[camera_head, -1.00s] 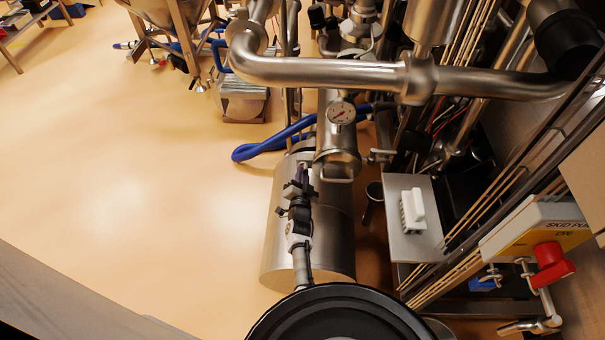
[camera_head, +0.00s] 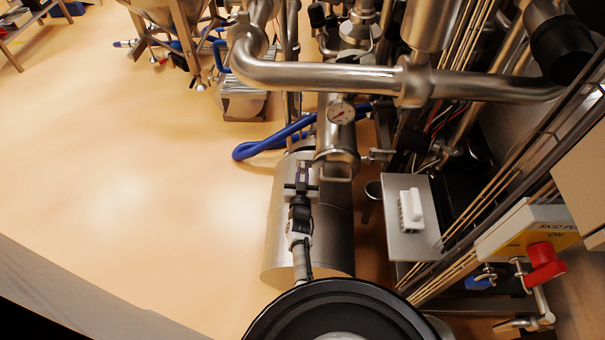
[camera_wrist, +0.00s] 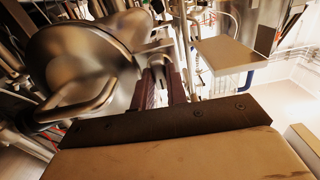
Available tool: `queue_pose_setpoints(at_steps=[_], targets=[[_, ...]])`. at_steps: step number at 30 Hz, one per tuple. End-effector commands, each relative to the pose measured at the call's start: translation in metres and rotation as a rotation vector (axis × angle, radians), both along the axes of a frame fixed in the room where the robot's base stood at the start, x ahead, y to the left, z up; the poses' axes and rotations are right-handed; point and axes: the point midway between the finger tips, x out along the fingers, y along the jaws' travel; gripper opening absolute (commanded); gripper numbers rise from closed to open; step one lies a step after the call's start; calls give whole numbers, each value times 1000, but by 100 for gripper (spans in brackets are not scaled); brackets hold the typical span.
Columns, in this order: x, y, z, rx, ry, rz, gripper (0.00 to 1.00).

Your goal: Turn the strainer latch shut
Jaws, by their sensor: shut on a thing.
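The steel strainer (camera_head: 337,140) stands right of my gripper in the head view, with a loop handle at its lower end. In the wrist view its rounded cap (camera_wrist: 80,55) and bent tube handle (camera_wrist: 95,105) fill the left. My gripper (camera_head: 302,168) is beside the cap's left edge; its two purple-brown fingers also show in the wrist view (camera_wrist: 161,72). The fingers are shut on a small metal part at the cap's edge, which I take to be the strainer latch (camera_wrist: 152,48). The fingers hide most of it, so its turn angle cannot be read.
A large steel cylinder (camera_head: 325,235) lies below my gripper. A dial gauge (camera_head: 341,112) and a thick pipe (camera_head: 320,73) are above. A plate with a white fitting (camera_head: 411,210) and a red-handled switch box (camera_head: 545,262) are at the right. The floor at left is clear.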

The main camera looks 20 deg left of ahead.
Motion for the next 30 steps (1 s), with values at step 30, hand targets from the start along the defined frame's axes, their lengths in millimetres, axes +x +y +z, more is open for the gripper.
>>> queue_pose_setpoints(at_steps=[30], targets=[[0,0,-1,7,2,0,36]])
